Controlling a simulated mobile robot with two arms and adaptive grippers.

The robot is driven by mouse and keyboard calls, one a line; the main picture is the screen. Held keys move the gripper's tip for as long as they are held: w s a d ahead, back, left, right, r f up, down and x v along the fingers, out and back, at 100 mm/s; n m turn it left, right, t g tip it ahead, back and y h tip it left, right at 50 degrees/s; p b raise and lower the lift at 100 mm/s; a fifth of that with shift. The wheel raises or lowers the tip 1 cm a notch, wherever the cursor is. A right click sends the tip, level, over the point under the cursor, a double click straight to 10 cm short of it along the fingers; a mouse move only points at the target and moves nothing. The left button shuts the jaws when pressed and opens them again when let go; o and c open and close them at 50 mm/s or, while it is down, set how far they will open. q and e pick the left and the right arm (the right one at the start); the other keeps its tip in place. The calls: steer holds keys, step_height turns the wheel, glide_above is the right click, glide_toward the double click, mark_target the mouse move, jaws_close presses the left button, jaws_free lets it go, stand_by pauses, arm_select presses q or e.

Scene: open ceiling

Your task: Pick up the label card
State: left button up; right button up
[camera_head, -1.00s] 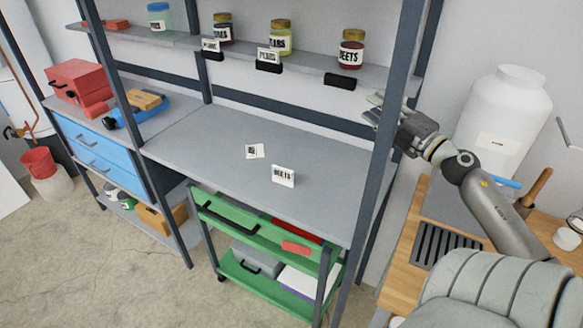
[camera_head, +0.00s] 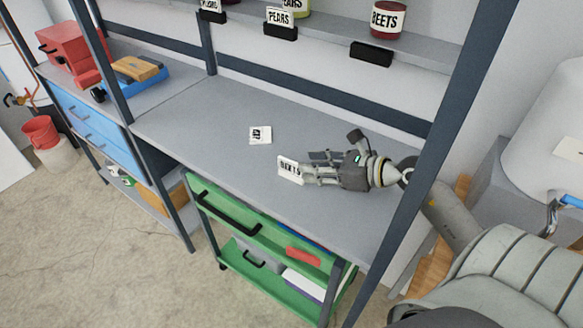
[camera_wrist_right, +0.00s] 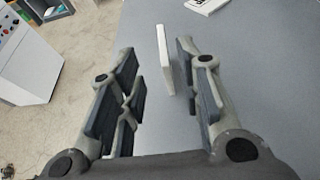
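The white label card reading BEETS (camera_head: 290,170) stands upright near the front of the grey workbench. My right gripper (camera_head: 316,168) reaches in from the right, low over the bench, with its fingertips at the card. In the right wrist view the card (camera_wrist_right: 165,62) shows edge-on between the two spread fingers, closer to the right finger and clear of the left one. The gripper is open; whether the right finger touches the card I cannot tell. A second small card (camera_head: 260,135) lies on the bench behind it. My left gripper is not in view.
The shelf above holds a BEETS jar (camera_head: 387,20), a black empty holder (camera_head: 371,53) below it, and a PEARS card (camera_head: 280,17) in another holder. A rack post (camera_head: 440,140) stands close to my right arm. A green cart (camera_head: 230,210) is under the bench.

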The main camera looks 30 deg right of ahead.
mark_target(295, 163)
steer(key=shift+w+a+f, duration=0.1)
steer(key=shift+w, duration=0.25)
steer(key=shift+w+a+f, duration=0.1)
steer(key=shift+w, duration=0.3)
steer(key=p+x, duration=0.2)
steer(key=x, duration=0.2)
steer(key=shift+w, duration=0.25)
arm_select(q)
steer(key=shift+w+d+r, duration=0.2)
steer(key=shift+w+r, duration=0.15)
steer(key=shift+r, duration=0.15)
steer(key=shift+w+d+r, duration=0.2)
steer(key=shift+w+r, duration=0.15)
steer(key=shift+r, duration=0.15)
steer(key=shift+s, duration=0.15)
arm_select(e)
jaws_close()
